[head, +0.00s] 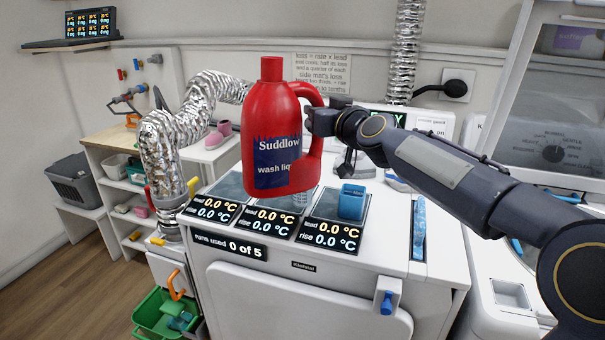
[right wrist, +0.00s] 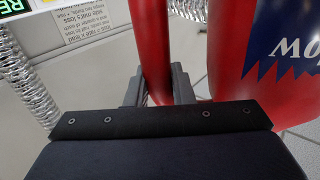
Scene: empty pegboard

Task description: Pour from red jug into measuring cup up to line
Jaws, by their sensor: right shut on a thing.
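A red jug (head: 268,110) with a dark blue "Suddlow wash liquid" label is held in the air, roughly upright, above the white machine's top. My right gripper (head: 314,122) comes in from the right and is shut on the jug's handle. In the right wrist view, the fingers (right wrist: 158,88) close around the red handle (right wrist: 155,40), with the labelled jug body (right wrist: 290,60) at the right. No fill line is readable.
The displays (head: 330,234) along the machine's front edge read 0.0 °C. A sign says "runs used 0 of 5" (head: 231,246). A foil duct (head: 160,160) rises at the left. A light blue strip (head: 419,225) lies at the right. A green crate (head: 160,315) stands low left.

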